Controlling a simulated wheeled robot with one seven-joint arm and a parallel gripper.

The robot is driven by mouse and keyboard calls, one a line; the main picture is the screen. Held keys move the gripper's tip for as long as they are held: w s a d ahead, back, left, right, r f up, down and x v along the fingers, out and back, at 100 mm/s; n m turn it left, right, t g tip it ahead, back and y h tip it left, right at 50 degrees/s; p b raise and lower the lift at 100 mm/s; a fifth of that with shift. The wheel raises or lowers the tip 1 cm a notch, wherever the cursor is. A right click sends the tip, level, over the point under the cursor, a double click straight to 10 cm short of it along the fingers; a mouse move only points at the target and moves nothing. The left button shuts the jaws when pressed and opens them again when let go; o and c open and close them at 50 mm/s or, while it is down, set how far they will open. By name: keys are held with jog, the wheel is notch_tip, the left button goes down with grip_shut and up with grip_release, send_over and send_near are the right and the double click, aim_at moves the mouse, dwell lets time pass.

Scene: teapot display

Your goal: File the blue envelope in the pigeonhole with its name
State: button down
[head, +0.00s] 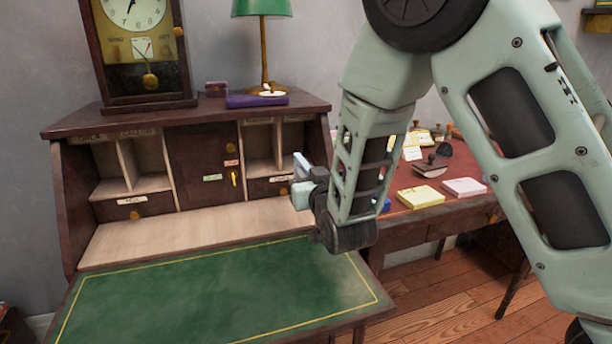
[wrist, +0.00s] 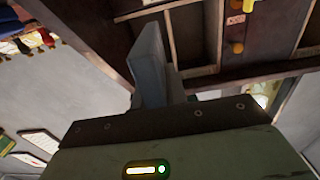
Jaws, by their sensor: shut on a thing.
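My gripper (head: 301,180) is in front of the right side of the desk's pigeonholes, above the pale writing shelf. It is shut on a thin pale blue piece (head: 301,162), which I take to be the blue envelope, seen nearly edge-on. In the wrist view a flat grey-blue shape (wrist: 148,62) stands up from my gripper; I cannot tell how much is envelope and how much finger. The desk (head: 203,160) has open pigeonholes at left (head: 107,160) and right (head: 260,150), with small name labels above them that are too small to read surely. The held piece is outside them.
A central door (head: 203,150) with a yellow key parts the pigeonholes, with small drawers below. The green writing surface (head: 220,290) is clear. A side table (head: 440,188) holds pads and stamps.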

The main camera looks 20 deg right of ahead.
jog(key=shift+w+p, duration=0.5)
jog(key=shift+w, duration=1.6)
jog(key=w+b, duration=0.1)
jog(key=w, duration=0.8)
jog(key=shift+w, duration=0.2)
